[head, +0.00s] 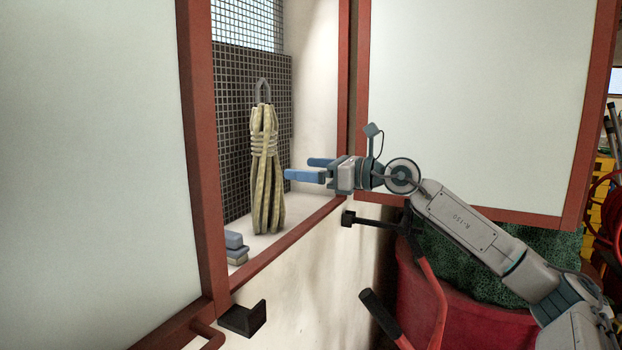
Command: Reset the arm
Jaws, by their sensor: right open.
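My right gripper (305,169) is in the head view, its blue fingers spread apart and nothing between them. It points left, at a window-like opening with a red frame. A bundle of tied yellowish rope (265,170) hangs from a grey hook just left of the fingertips, in the opening. The fingers look apart from the rope, though the depth between them is hard to judge. My right arm (470,225) reaches in from the lower right, partly bent. My left gripper is not in view.
Blue and beige blocks (236,246) lie on the sill (290,240) at lower left. Red-framed pale panels (480,100) flank the opening. Black-tipped handles (378,312) and a red tub (480,315) stand below my arm. Yellow crates (603,185) and a red hose are at far right.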

